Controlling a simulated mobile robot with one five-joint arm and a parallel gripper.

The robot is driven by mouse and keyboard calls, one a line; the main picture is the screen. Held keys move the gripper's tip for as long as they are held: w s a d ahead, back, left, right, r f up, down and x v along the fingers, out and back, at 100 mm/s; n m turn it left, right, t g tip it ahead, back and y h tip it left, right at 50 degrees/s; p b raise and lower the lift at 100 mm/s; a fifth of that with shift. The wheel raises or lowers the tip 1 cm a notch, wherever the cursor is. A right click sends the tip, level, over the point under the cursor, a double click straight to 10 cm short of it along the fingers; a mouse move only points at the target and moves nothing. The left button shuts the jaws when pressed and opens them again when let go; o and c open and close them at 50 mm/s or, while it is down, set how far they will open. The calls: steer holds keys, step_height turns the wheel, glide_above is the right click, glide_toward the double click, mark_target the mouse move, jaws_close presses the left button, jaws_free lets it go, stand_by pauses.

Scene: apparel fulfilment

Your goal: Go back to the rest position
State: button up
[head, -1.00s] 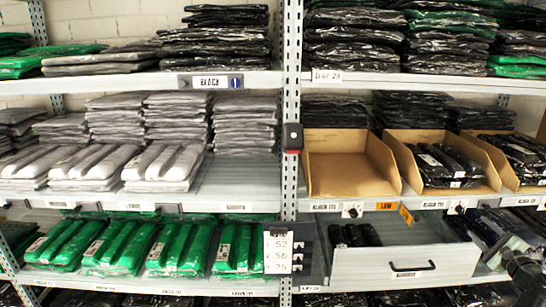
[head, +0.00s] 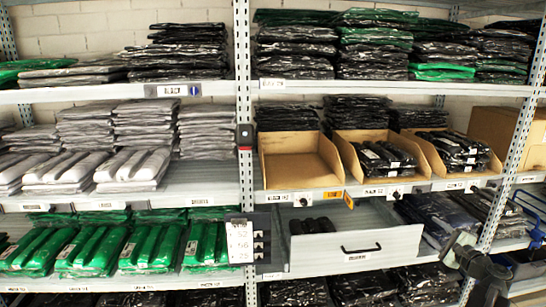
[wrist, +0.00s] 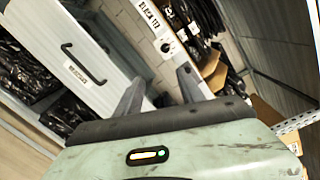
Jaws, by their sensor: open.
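My gripper (wrist: 160,88) is open and empty in the wrist view, its two dark fingers apart. In the head view my gripper (head: 462,248) and arm show at the lower right, in front of the shelving. A pulled-out grey drawer (head: 330,258) with a black handle stands to its left and holds a few black packages (head: 314,226).
Cardboard bins (head: 290,170) stand on the middle shelf, the left one empty and others holding black bagged garments (head: 385,156). Green bagged garments (head: 95,246) lie on the lower left shelf. A perforated upright (head: 515,150) stands behind my arm.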

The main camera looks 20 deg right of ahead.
steer(key=w+a+f+n+g+y, duration=0.2)
steer(key=w+a+f+n+y, duration=0.25)
steer(key=w+a, duration=0.55)
steer(key=w+a+f+n+g+y, duration=0.3)
steer(key=w+a+f+n, duration=0.3)
steer(key=a, duration=0.8)
steer(key=w+a+f+n+g+y, duration=0.1)
steer(key=a+f+n+g, duration=0.3)
steer(key=a, duration=1)
steer(key=w+a+f+n+g+y, duration=0.1)
steer(key=a+f+n+g, duration=0.35)
steer(key=a, duration=0.85)
steer(key=s+a+f+n+g+h, duration=0.2)
steer(key=s+a+n, duration=0.1)
steer(key=a, duration=0.4)
steer(key=s+a+f+n+g+h, duration=0.1)
steer(key=s+a+f+n+h, duration=0.2)
steer(key=a, duration=0.4)
step_height(320, 180, up, 17)
steer(key=n+p, duration=0.1)
steer(key=p, duration=1.5)
steer(key=shift+r, duration=0.2)
steer(key=shift+g, duration=0.25)
